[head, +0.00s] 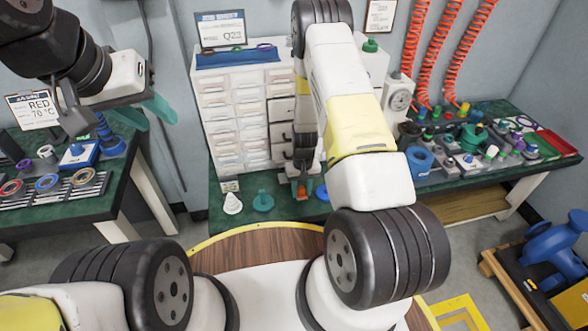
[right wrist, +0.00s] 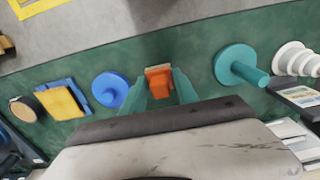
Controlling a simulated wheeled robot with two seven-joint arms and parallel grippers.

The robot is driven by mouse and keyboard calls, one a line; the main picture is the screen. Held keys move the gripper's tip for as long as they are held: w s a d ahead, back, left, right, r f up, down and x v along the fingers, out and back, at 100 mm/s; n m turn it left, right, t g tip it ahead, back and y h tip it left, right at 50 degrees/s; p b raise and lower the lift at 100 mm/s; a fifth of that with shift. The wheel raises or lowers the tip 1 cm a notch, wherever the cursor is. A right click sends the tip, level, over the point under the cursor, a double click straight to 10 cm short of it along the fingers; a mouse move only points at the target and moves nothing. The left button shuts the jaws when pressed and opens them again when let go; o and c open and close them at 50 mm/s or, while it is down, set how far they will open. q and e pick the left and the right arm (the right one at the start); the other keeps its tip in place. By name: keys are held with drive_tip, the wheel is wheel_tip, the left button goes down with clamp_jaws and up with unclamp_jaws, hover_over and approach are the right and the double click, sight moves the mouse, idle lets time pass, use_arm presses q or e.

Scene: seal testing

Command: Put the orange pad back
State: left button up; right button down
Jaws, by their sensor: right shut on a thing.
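The orange pad (right wrist: 158,80) is a small orange block between the two teal fingers of my right gripper (right wrist: 160,92) in the right wrist view. The right gripper is shut on it, low over the green bench top. In the head view the pad (head: 301,191) shows at the bench's front, below the drawer cabinet. I cannot tell whether it touches the bench. My left gripper (head: 120,121) is at the upper left in the head view, its teal fingers apart with nothing seen between them.
A teal disc with a peg (right wrist: 236,66) and a white stepped cone (right wrist: 296,60) stand to the right of the pad. The drawer cabinet (head: 222,125) rises behind.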

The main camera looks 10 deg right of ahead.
sight(302, 193)
drive_tip(key=shift+w+d, duration=0.2)
drive_tip(key=shift+w, duration=0.45)
drive_tip(key=shift+w+d+f, duration=0.1)
drive_tip(key=shift+w+f, duration=0.05)
drive_tip(key=shift+f, duration=0.8)
drive_tip(key=shift+w+f, duration=0.15)
drive_tip(key=shift+f, duration=0.75)
drive_tip(key=shift+f, duration=0.15)
drive_tip(key=c, duration=0.9)
unclamp_jaws()
drive_tip(key=shift+c, duration=0.2)
